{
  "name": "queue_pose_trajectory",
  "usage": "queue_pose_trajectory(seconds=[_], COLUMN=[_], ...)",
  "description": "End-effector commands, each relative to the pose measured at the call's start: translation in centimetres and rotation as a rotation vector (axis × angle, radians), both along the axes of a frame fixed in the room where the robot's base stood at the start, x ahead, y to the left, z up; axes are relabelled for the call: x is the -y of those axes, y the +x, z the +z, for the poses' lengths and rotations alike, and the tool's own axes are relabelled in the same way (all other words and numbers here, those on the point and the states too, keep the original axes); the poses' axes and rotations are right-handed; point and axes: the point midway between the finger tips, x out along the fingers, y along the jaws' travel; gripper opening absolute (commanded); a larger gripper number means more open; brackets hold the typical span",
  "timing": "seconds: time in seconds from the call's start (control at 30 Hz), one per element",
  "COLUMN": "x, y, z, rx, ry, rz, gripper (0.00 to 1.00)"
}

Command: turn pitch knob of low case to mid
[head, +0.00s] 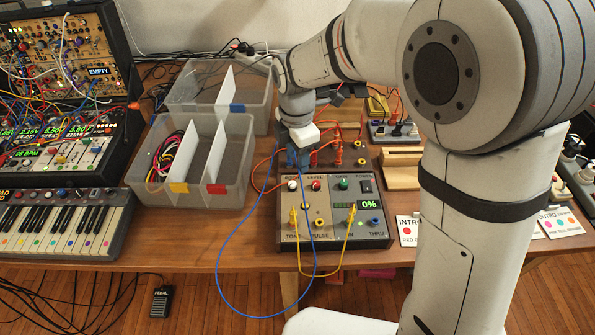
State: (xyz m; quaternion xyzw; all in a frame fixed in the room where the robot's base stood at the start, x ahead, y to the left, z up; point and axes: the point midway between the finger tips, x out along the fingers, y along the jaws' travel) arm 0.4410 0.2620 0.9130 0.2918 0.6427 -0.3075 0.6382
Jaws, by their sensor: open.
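The lower black synth case (127,148) stands at the left, under the taller upright panel. Its face carries green number displays (50,130), a 95 BPM display, many patch cables and small knobs. The labels are too small to read, so I cannot tell which knob is pitch or where it points. My gripper (298,158) is open, pointing down near the middle of the table, behind and above the grey effect box. It is well to the right of the low case and apart from it. Its fingertips are small and partly lost among cables.
The grey effect box (334,209) shows 0% and has blue and yellow cables. Clear bins (226,180) stand between my gripper and the low case. A keyboard (62,222) is at front left. A blue cable (217,255) loops over the table's front edge. My arm hides the right side.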

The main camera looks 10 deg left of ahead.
Motion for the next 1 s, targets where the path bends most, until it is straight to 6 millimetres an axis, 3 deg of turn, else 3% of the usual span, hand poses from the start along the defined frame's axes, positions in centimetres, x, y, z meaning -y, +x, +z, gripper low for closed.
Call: queue_pose_trajectory(seconds=[0.13,0.6,1.0], x=[-1.5,-1.2,-1.2], y=[0.0,-0.1,-0.1], z=[-1.5,-8.0,-8.8], rx=[-0.012,-0.012,-0.010], ry=[-0.006,-0.006,-0.004], rz=[0.103,0.106,0.104], gripper=[0.41,0.41,0.41])
